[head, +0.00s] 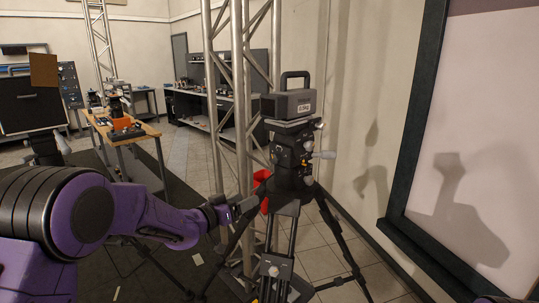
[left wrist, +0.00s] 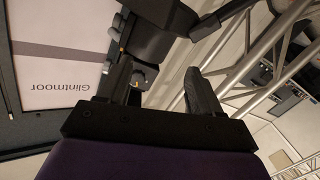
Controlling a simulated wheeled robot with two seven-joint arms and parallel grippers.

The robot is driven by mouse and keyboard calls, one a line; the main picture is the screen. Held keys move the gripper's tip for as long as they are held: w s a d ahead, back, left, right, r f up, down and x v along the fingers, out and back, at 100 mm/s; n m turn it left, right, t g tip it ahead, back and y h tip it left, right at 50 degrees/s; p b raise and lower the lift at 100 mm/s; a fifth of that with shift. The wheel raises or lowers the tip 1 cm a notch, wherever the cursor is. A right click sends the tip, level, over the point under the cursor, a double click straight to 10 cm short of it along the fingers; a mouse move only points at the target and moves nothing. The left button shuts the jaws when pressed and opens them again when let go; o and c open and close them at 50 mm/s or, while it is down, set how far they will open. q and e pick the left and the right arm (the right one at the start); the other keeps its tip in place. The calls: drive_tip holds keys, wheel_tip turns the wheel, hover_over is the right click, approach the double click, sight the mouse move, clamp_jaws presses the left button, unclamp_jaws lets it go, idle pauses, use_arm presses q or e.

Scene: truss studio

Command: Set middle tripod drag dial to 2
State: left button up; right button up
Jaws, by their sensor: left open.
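A black tripod (head: 292,225) stands in front of me, with a dark fluid head (head: 290,160) on top. Small knobs and levers show on the head, but no dial number is readable. A grey block with a handle (head: 291,102) sits on the head. My left gripper (head: 238,207) is just left of the tripod, below its head. In the left wrist view the gripper (left wrist: 160,82) has its fingers apart with nothing clearly held between them. The dark tripod head (left wrist: 158,28) lies beyond the fingertips, and a small round knob (left wrist: 141,76) shows between the fingers. My right gripper is out of view.
A metal truss (head: 240,110) rises close behind the tripod, on its left. A dark-framed white board (head: 480,140) stands at the right. A wooden workbench (head: 125,130) with equipment stands at the far left. The tripod legs spread over the floor.

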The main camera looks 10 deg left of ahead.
sight(273, 159)
use_arm(q)
wheel_tip(273, 159, up, 10)
drive_tip(key=w+m+h, duration=0.1)
drive_tip(key=m+h, duration=0.1)
drive_tip(key=m, duration=0.1)
drive_tip(key=p+x, duration=0.1)
drive_tip(key=x, duration=0.2)
drive_tip(key=p+x, duration=0.1)
drive_tip(key=x, duration=0.3)
drive_tip(key=f+p+x, duration=0.1)
drive_tip(key=p+x, duration=0.1)
drive_tip(key=x, duration=0.1)
drive_tip(key=shift+w+d, duration=0.1)
drive_tip(key=shift+w, duration=0.15)
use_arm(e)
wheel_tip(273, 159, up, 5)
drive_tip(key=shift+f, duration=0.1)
use_arm(q)
drive_tip(key=shift+f, duration=0.1)
drive_tip(key=c, duration=1.1)
drive_tip(key=shift+o, duration=0.2)
